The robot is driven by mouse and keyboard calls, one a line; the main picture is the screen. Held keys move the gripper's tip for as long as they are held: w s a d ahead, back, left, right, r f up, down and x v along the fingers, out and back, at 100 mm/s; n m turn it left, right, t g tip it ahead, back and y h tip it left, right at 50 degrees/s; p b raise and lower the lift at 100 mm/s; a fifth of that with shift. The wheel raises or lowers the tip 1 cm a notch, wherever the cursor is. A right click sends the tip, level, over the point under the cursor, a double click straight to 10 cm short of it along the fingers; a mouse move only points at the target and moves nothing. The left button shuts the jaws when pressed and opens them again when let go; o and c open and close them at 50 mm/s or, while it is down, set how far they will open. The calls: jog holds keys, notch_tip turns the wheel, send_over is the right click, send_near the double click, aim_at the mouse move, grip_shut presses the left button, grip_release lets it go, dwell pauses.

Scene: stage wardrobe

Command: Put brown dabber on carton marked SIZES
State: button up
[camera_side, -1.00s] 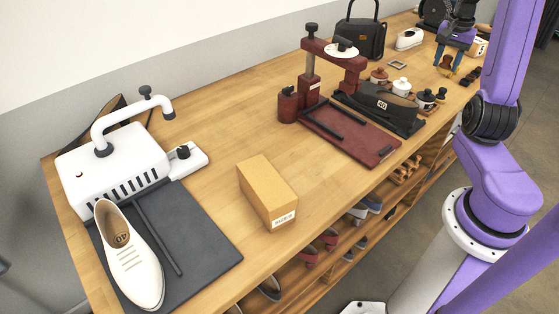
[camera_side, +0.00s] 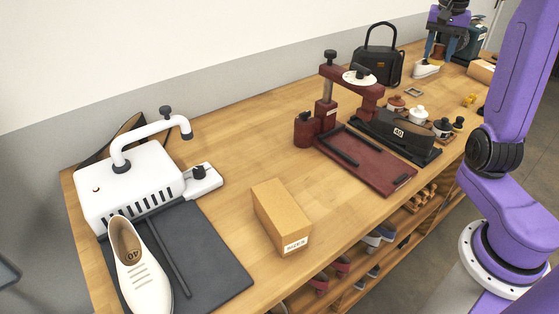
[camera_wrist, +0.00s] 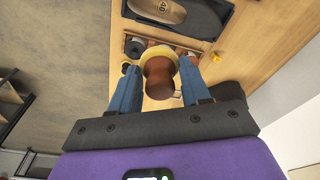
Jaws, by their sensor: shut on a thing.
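My gripper (camera_wrist: 158,82) is shut on the brown dabber (camera_wrist: 158,68), whose rounded brown body and pale yellowish end show between the blue fingers in the wrist view. In the side view my gripper (camera_side: 440,48) is at the far right end of the bench, held above the top, with the dabber (camera_side: 438,51) small between the fingers. The carton (camera_side: 277,208) is a tan box lying in the front middle of the bench, far from my gripper. Its white end label (camera_side: 296,245) is small and seems to read SIZES. The carton's top is bare.
A dark red press (camera_side: 370,163) with a dark shoe marked 40 (camera_side: 397,132) and several small pots stands between my gripper and the carton. A black handbag (camera_side: 378,65) stands behind. A white machine (camera_side: 130,185) and white shoe (camera_side: 140,270) are left. Bench around the carton is clear.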

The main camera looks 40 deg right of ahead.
jog(key=w+a+n, duration=0.1)
jog(key=a+n, duration=0.7)
jog(key=a, duration=2)
jog(key=s+a+f+n+y, duration=0.1)
jog(key=s+a+n, duration=0.2)
jog(key=s+a, duration=0.45)
jog(key=s+a+n, duration=0.4)
jog(key=s+a, duration=0.1)
jog(key=a, duration=0.5)
send_near(278, 203)
jog(key=shift+s+d+f+t, duration=0.4)
jog(key=shift+s+f, duration=0.15)
jog(key=shift+f, duration=0.2)
jog(key=shift+w+a+f, duration=0.25)
jog(key=shift+w+f, duration=0.2)
jog(key=shift+f, duration=0.1)
jog(key=shift+w+f, duration=0.1)
jog(key=shift+f, duration=1.6)
